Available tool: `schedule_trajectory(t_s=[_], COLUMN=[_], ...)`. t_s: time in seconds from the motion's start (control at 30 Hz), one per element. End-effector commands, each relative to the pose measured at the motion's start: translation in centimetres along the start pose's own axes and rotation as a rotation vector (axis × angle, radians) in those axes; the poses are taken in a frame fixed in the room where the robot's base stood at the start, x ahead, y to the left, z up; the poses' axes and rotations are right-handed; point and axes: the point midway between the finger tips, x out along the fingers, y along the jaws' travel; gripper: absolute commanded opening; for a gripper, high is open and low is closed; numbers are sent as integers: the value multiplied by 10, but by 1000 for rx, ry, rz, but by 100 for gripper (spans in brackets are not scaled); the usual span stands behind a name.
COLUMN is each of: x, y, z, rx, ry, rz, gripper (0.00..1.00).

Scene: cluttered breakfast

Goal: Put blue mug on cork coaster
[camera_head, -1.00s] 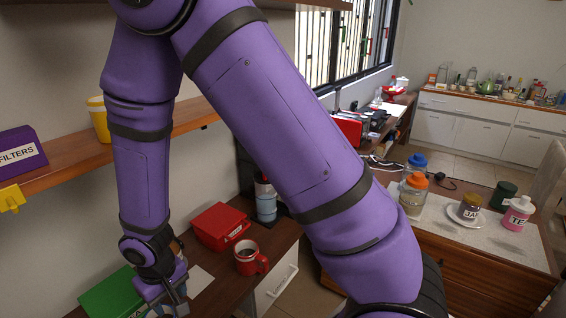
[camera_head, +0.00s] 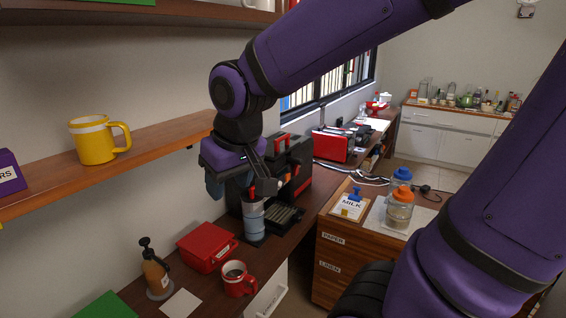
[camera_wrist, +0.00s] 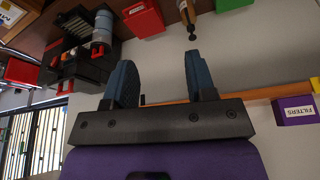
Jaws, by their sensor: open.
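My gripper (camera_head: 236,184) hangs in the air in front of the coffee machine, above the red box. In the wrist view its two blue-grey fingers (camera_wrist: 160,75) are wide apart with nothing between them. I cannot make out a blue mug. A blue-and-white cylinder (camera_head: 254,222) stands at the coffee machine, partly behind my gripper; it also shows in the wrist view (camera_wrist: 102,28), and I see no handle on it. I cannot identify a cork coaster; a pale flat square (camera_head: 181,303) lies on the counter near the front.
A red mug (camera_head: 237,281), a red box (camera_head: 207,246) and a brown pump bottle (camera_head: 156,276) stand on the counter. The black-and-red coffee machine (camera_head: 291,172) is behind. A yellow mug (camera_head: 95,142) sits on the wall shelf (camera_head: 160,143). Bottles (camera_head: 399,209) stand on the right cabinet.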

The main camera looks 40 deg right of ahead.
Motion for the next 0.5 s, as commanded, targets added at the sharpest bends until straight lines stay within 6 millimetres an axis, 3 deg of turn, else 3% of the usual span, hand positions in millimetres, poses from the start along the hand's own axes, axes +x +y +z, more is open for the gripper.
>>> schedule_trajectory(t_s=[0.03, 0.2, 0.5], x=[-15, -52, -82], y=[7, 25, 36], z=[8, 37, 71], rx=[13, 38, 54], ry=[23, 73, 117], rz=[2, 10, 18], gripper=[51, 51, 51])
